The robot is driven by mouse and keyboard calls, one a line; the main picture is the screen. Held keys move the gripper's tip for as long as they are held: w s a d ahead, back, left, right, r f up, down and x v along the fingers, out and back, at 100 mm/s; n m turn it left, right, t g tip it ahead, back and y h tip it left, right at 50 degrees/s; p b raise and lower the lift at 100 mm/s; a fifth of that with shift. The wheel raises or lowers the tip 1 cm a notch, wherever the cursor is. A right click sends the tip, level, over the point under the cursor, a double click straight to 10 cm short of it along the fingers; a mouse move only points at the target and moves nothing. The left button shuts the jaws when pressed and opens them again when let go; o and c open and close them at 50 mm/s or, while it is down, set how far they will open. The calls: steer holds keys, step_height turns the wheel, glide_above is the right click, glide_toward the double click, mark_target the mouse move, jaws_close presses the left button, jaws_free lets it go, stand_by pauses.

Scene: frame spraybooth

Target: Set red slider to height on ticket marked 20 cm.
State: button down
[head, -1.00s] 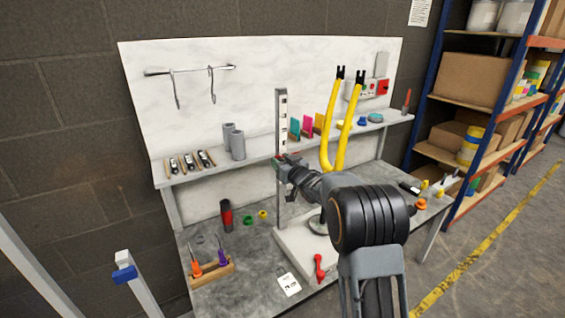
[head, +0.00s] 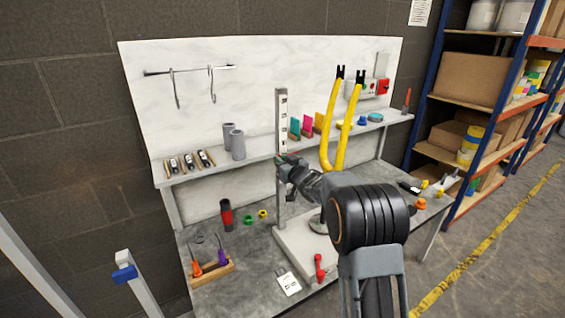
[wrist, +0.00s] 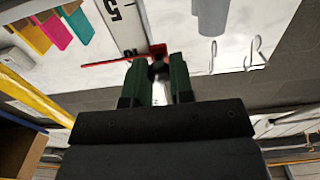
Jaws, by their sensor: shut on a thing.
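The red slider (wrist: 122,58) sits on the upright scale post (head: 282,112) and shows in the wrist view as a thin red bar across the white scale (wrist: 118,22). A large black digit 5 shows on the scale close to the slider. My gripper (wrist: 160,66), with dark green fingers, is shut on the slider; it also shows in the head view (head: 284,162) at the post, near shelf height.
Yellow forked tubes (head: 341,125) stand right of the post. Coloured plates (head: 306,126) and grey cylinders (head: 237,144) stand on the shelf. A red-handled tool (head: 319,268), red-black cylinder (head: 226,214) and wooden tool holder (head: 212,272) are on the bench.

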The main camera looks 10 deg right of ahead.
mark_target(282, 134)
step_height(282, 134, up, 10)
steer(key=p, duration=0.7)
steer(key=shift+r, duration=0.2)
steer(key=shift+f, duration=0.15)
steer(key=c, duration=1)
jaws_free()
steer(key=shift+s, duration=0.1)
steer(key=b+v, duration=0.2)
steer(key=v, duration=1.1)
steer(key=shift+s, duration=0.3)
steer(key=shift+d, duration=0.1)
